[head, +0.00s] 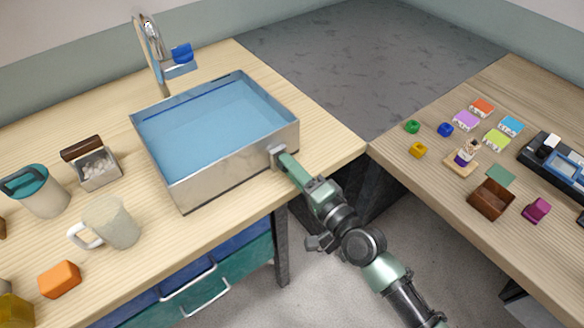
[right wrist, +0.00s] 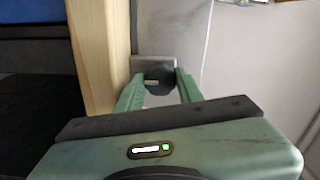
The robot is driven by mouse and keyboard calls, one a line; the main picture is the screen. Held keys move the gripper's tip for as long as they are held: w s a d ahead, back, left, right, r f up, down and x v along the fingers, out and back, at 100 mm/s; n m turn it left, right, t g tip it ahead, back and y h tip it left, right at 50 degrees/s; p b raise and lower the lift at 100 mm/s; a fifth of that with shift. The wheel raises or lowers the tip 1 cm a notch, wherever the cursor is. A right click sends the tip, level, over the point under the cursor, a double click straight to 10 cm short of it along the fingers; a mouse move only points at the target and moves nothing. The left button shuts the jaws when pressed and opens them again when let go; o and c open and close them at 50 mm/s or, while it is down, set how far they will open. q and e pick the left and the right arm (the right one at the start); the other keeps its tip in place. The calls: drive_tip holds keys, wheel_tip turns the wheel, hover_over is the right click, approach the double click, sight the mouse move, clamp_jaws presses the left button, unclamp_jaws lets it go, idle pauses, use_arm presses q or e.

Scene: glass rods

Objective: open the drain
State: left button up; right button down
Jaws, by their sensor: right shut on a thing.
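A steel basin (head: 228,176) with blue water (head: 215,125) in it stands on the wooden counter. A small grey drain fitting (head: 274,156) sits low on its right front wall. My right gripper (head: 285,160) reaches up from the lower right to this fitting. In the right wrist view, the fingers (right wrist: 158,88) close around a dark round drain knob (right wrist: 158,74) in front of a grey block. The fingers partly hide the knob, and in the head view I cannot make out its turn. My left gripper is not in view.
A faucet (head: 152,50) stands behind the basin. A mug (head: 112,222), a teal-lidded cup (head: 40,192) and an orange block (head: 60,279) are on the left. The counter edge (right wrist: 92,60) runs close beside my right gripper. The right table (head: 420,190) holds small items.

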drive_tip(key=shift+f, duration=0.1)
drive_tip(key=c, duration=0.9)
unclamp_jaws()
drive_tip(key=shift+s, duration=0.1)
